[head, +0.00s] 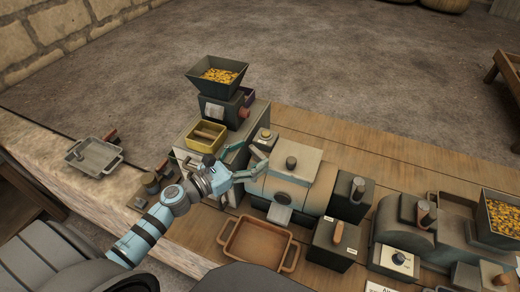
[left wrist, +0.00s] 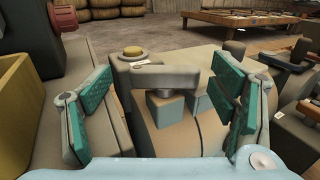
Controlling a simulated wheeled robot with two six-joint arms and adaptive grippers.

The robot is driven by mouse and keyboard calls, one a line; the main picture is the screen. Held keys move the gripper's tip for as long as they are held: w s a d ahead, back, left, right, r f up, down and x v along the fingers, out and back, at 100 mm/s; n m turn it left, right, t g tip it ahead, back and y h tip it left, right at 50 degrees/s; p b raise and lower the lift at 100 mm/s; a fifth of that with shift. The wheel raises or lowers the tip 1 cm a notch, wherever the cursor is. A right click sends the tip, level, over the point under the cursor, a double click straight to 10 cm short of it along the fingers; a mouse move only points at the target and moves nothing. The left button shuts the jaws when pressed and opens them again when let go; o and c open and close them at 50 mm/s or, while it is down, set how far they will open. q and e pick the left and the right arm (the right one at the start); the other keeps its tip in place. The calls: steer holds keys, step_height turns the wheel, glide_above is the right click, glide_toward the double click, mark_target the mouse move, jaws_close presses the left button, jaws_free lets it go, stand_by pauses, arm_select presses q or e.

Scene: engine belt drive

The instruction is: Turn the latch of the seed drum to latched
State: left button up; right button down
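In the left wrist view the latch (left wrist: 178,80) seems to be a grey bar on a short pivot, lying roughly crosswise over blue-grey blocks. My left gripper (head: 246,160) is at the left end of the drum. In the left wrist view its teal-padded fingers (left wrist: 165,110) are wide apart, with the bar between and beyond them, seemingly untouched. In the head view the gripper hides the latch. My right gripper is not in view.
A hopper of yellow seed (head: 219,76) and a yellow bin (head: 206,137) stand behind the left gripper. A brown tray (head: 258,244) lies in front of the drum. Dark boxes with handles (head: 349,197) stand to its right. A yellow-topped post (left wrist: 132,53) is close to the bar.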

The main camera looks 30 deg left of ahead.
arm_select(q)
steer(key=shift+s+d, duration=0.1)
steer(key=shift+d, duration=0.1)
steer(key=shift+c, duration=0.6)
steer(key=c, duration=1)
steer(key=shift+c, duration=0.2)
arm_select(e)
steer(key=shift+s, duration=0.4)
arm_select(q)
steer(key=shift+d+r, duration=0.1)
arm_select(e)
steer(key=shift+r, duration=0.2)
arm_select(q)
steer(key=shift+n+t+y+p, duration=0.3)
steer(key=shift+n+y+p, duration=0.2)
steer(key=shift+y, duration=0.3)
steer(key=shift+s+d+n+t+y+p, duration=0.1)
steer(key=shift+d+n+t+y+p, duration=0.15)
steer(key=shift+n+y, duration=0.5)
steer(key=shift+d+n+t+y, duration=0.1)
steer(key=shift+n+t+y, duration=0.3)
steer(key=shift+y, duration=0.85)
steer(key=shift+d+n+y, duration=0.15)
steer(key=shift+n+y, duration=0.9)
steer(key=shift+y, duration=0.35)
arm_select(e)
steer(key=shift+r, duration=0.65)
